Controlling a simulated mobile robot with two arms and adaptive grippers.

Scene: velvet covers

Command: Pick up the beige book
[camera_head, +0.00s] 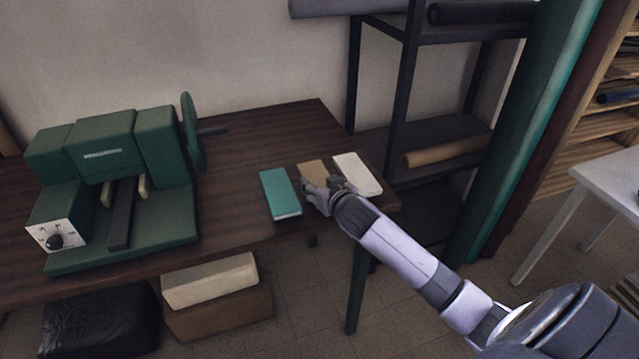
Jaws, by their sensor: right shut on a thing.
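The beige book (313,169) is the tan one in the middle of three books near the right end of the wooden table. My right gripper (315,192) is at the book's near end and shut on it. The gripper and wrist hide the near part of the book. The book's far part looks to be at about table level; I cannot tell whether it is lifted. My left gripper is not in view.
A teal book (280,193) lies close on the left and a cream-white book (358,174) close on the right. A green machine (120,190) stands on the left of the table (235,160). A dark shelf rack (408,95) stands behind the table's right end.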

